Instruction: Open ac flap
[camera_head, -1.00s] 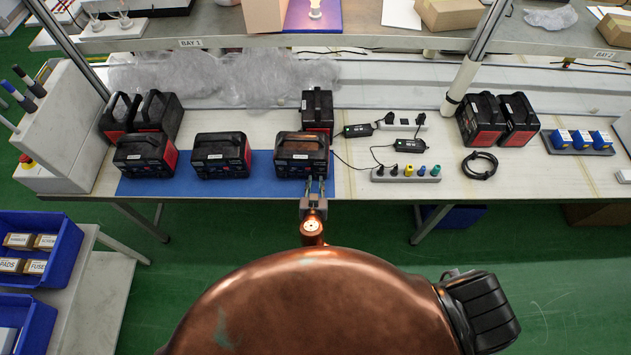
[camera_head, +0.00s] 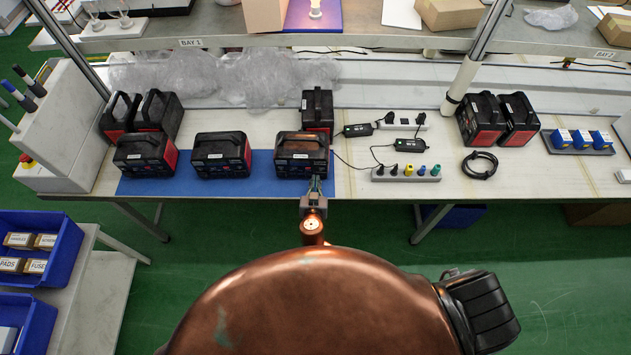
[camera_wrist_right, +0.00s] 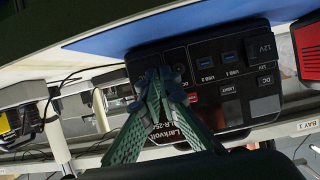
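The power station (camera_head: 301,150) in front of my right gripper is a black box with red sides and a handle, at the right end of the blue mat. Its front panel (camera_wrist_right: 203,68) shows rotated in the wrist view, with USB, DC, 12V and light labels. My right gripper (camera_head: 315,182) is at the lower right of this front. In the wrist view its green fingers (camera_wrist_right: 162,80) converge with tips together, close against the panel. They cover part of it, so I cannot make out the AC flap or any contact. My left gripper is out of view.
Two similar stations (camera_head: 221,155) (camera_head: 146,153) stand left on the mat (camera_head: 245,188); another (camera_head: 317,110) stands close behind. A power strip (camera_head: 405,174), adapters and cables lie to the right. A shelf (camera_head: 380,38) runs above the back of the bench.

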